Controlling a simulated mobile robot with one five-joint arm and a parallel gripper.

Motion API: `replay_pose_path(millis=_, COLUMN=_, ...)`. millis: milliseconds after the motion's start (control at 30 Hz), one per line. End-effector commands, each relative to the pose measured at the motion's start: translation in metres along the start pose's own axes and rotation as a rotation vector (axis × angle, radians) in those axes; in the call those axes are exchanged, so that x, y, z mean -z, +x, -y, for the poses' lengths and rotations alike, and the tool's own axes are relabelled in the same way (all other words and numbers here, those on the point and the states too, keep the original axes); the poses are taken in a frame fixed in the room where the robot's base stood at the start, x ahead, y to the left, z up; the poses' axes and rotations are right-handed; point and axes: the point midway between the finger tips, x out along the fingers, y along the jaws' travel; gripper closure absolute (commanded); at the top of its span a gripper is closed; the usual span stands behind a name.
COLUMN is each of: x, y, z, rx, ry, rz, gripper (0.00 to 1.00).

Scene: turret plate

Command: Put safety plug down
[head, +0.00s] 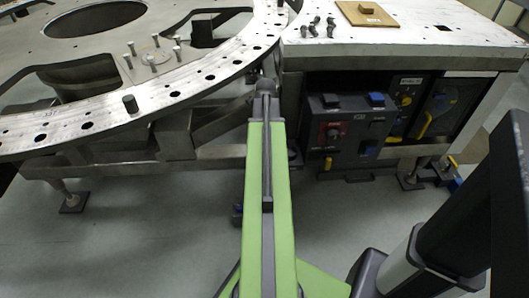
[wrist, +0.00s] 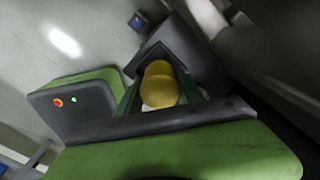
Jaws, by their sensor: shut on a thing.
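The safety plug (wrist: 158,88), a yellow rounded piece with a paler part at its lower edge, sits between the fingers of my gripper (wrist: 160,80) in the wrist view. My gripper is shut on it. In the head view my green arm reaches straight ahead, its dark far end near the rim of the turret plate. The gripper and the plug cannot be made out there. What lies right under the plug is hidden.
A metal table (head: 430,38) carries small dark parts (head: 314,28) and a brown board (head: 366,13). Control boxes (head: 350,135) stand beneath. Grey floor is open.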

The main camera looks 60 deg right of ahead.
Motion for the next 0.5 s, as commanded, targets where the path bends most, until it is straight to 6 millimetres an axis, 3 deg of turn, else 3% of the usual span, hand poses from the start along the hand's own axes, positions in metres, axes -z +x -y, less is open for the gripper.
replay_pose_path(millis=33, x=0.0001, y=0.0183, z=0.0001, rx=0.0, ry=0.0, rz=0.0, gripper=1.0)
replay_pose_path(millis=67, x=0.0001, y=0.0211, z=0.0001, rx=0.0, ry=0.0, rz=0.0, gripper=1.0)
replay_pose_path(millis=433, x=0.0005, y=0.0215, z=0.0003, rx=0.0, ry=0.001, rz=0.0, gripper=1.0)
replay_pose_path(millis=467, x=0.0005, y=0.0213, z=0.0003, rx=0.0, ry=0.001, rz=0.0, gripper=0.55)
replay_pose_path(millis=500, x=0.0006, y=0.0201, z=0.0004, rx=0.0, ry=0.001, rz=0.0, gripper=0.49)
